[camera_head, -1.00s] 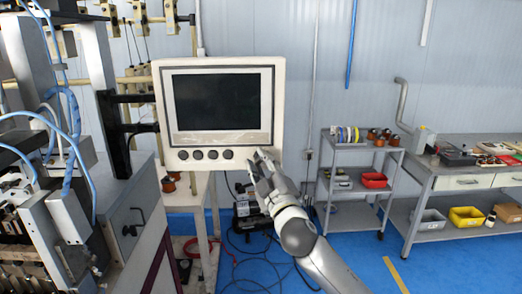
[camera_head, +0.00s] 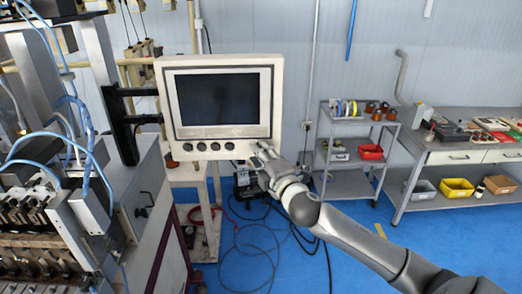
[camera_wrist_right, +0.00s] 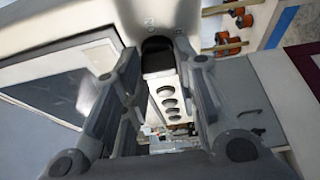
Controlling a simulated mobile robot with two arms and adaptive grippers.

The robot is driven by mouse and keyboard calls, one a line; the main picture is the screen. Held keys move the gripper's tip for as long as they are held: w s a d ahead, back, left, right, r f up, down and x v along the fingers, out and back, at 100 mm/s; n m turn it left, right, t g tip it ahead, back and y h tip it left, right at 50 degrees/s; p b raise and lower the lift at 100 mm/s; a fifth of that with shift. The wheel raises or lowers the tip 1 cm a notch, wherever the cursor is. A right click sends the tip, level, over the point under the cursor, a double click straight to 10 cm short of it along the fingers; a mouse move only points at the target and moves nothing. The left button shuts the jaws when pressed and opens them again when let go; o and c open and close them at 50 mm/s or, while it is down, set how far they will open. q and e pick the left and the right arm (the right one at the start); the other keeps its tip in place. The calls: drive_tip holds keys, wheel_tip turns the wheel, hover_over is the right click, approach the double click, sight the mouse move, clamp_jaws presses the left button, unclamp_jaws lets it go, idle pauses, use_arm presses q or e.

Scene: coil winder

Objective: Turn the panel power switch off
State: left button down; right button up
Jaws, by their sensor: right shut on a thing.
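The control panel (camera_head: 168,105) is a pale box with a dark screen (camera_head: 218,98) and a row of round dark buttons (camera_head: 208,147) along its lower edge. My right gripper (camera_head: 262,152) is at the panel's lower right corner. In the right wrist view, the black power switch knob (camera_wrist_right: 157,54) sits between the fingers of my right gripper (camera_wrist_right: 158,66), which are shut on it. In the head view the gripper hides the knob. My left gripper is not in view.
A machine with blue hoses (camera_head: 88,150) stands at the left, its dark bracket (camera_head: 122,130) reaching the panel. A grey shelf cart (camera_head: 345,188) and a workbench (camera_head: 425,160) stand at the right. Cables (camera_head: 250,235) lie on the blue floor below the panel.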

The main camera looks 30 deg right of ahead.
drive_tip(key=shift+o, duration=0.2)
drive_tip(key=shift+f, duration=0.1)
drive_tip(key=o, duration=1)
drive_tip(key=s+a, duration=0.2)
drive_tip(key=s, duration=1)
drive_tip(key=shift+w+d, duration=0.1)
